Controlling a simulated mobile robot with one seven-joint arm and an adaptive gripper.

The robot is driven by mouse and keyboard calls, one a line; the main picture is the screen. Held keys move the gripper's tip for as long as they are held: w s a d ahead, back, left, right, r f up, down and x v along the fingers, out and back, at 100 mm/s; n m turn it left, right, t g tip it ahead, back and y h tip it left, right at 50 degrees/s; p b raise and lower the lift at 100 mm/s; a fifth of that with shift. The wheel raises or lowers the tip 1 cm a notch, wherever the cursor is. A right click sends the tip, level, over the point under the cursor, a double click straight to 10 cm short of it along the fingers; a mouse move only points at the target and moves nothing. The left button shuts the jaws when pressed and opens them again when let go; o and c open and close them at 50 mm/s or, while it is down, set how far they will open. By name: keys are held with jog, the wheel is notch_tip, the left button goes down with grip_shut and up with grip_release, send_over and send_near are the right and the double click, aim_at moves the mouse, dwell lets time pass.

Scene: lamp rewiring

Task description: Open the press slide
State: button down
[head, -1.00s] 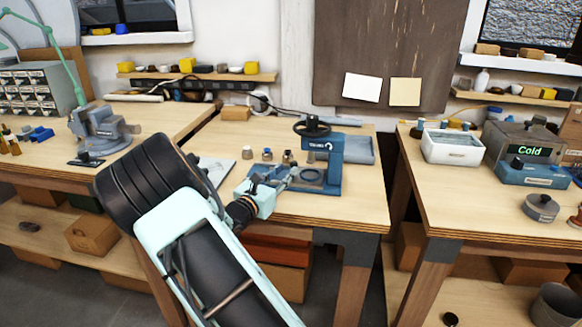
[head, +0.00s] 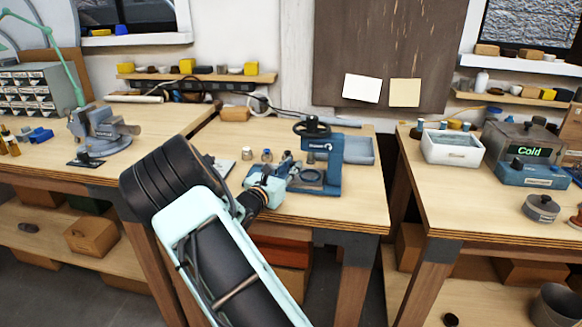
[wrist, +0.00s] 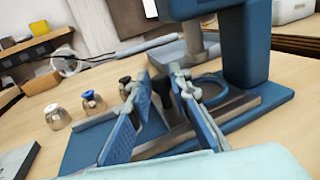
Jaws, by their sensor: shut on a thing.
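The blue press (head: 322,165) stands on the middle bench, with a dark handwheel (head: 312,127) on top. In the wrist view the press (wrist: 245,45) rises at the right, its ram (wrist: 192,40) above a ring-shaped seat (wrist: 205,88) on the slide (wrist: 225,105). My gripper (head: 290,172) is at the left front of the press, low over its base. In the wrist view my gripper (wrist: 163,88) has its blue-padded fingers either side of a small dark knob (wrist: 160,85) at the slide's near end and is shut on it. The fingers hide part of the slide.
Small metal parts with dark and blue tops (wrist: 92,101) stand close left of the press base. A grey plate (wrist: 18,158) lies further left. A blue-grey tray (head: 358,150) is behind the press. Right of the press, the bench front is clear.

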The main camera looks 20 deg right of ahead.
jog(key=w+a, duration=0.2)
jog(key=a, duration=0.1)
jog(key=w+a, duration=0.2)
jog(key=a, duration=0.2)
jog(key=w+a, duration=0.3)
jog(key=shift+w+a+p, duration=0.1)
jog(key=shift+a+p, duration=0.25)
jog(key=c, duration=2)
grip_release()
jog(key=shift+c, duration=0.2)
jog(key=v, duration=1.2)
